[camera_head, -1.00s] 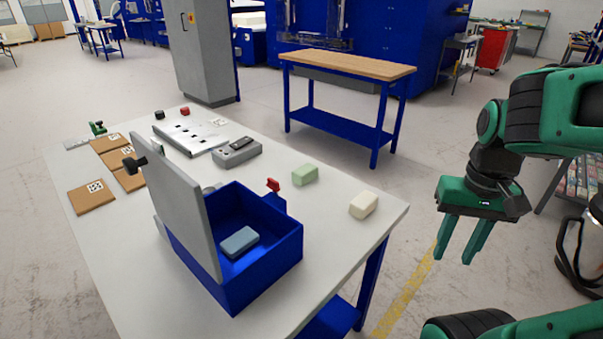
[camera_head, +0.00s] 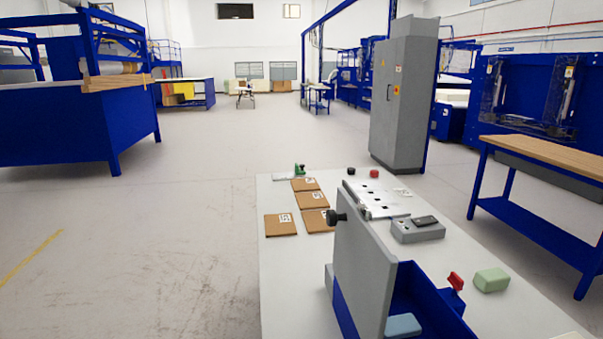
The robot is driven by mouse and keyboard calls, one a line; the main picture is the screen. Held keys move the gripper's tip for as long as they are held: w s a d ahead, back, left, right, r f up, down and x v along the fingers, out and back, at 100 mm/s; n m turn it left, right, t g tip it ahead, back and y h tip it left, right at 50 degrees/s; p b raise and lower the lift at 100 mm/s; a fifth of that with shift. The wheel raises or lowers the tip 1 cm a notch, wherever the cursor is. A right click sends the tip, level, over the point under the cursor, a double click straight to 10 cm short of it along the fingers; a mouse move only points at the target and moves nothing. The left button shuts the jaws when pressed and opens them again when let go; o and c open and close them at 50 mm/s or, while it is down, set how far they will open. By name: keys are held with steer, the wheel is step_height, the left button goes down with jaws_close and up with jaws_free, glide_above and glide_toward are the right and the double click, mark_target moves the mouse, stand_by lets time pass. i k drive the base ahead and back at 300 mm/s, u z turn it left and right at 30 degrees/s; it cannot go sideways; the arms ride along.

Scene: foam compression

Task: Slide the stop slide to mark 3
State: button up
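A small green piece (camera_head: 299,170) stands on a pale flat strip (camera_head: 284,177) at the far left corner of the white table (camera_head: 278,301). It looks like the stop slide on its rail, but it is small and I cannot be sure. I cannot read any marks on the strip. My gripper is not in view now.
Several brown cards (camera_head: 280,224) lie near the strip. A metal plate (camera_head: 376,199), a grey control box (camera_head: 417,231) and black and red knobs (camera_head: 374,173) are to the right. A blue box (camera_head: 431,297) with its grey lid (camera_head: 361,262) raised stands in front. Floor left is clear.

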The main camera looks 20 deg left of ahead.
mark_target(300, 171)
steer(key=k, duration=0.5)
steer(key=u, duration=2.2)
steer(key=i, duration=4.25)
steer(key=z, duration=0.05)
